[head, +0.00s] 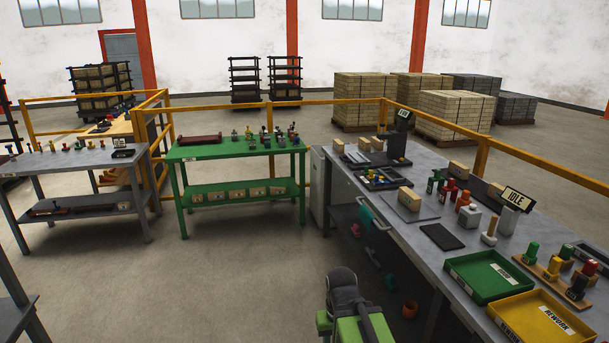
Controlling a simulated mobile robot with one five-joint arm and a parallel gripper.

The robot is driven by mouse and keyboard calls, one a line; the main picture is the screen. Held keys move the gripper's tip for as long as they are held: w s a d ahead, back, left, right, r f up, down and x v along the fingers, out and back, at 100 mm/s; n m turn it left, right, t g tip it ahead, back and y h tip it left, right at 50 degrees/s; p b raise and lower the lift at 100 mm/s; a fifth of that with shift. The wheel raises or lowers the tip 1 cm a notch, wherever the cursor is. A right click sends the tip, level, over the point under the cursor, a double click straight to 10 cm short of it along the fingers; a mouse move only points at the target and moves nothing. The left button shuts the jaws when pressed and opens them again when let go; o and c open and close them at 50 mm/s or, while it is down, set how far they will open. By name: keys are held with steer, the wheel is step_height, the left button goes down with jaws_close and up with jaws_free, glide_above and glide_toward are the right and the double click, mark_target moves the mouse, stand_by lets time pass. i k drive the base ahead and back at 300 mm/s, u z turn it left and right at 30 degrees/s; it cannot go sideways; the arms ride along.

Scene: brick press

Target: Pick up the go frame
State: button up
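I cannot tell for sure which item is the go frame; the objects on the benches are small in the head view and no label on them reads "go". The grey bench (457,232) on the right carries blocks, stamps, plates and trays. A dark tray-like frame (384,178) with small parts lies toward its far half. A dark flat plate (441,237) lies near its front edge. A green and dark part of my own body shows at the bottom middle, beside this bench. My gripper's fingers do not show.
A green tray (487,279) and a yellow tray labelled REWORK (541,316) sit at the near right. A sign reads IDLE (517,199). A green table (239,150) and another grey table (77,161) stand left. Yellow railings (337,101) run behind. Floor at left middle is clear.

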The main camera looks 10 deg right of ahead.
mark_target(436, 176)
steer(key=z, duration=0.1)
steer(key=i, duration=2.05)
steer(key=z, duration=0.2)
steer(key=i, duration=1.9)
steer(key=z, duration=0.1)
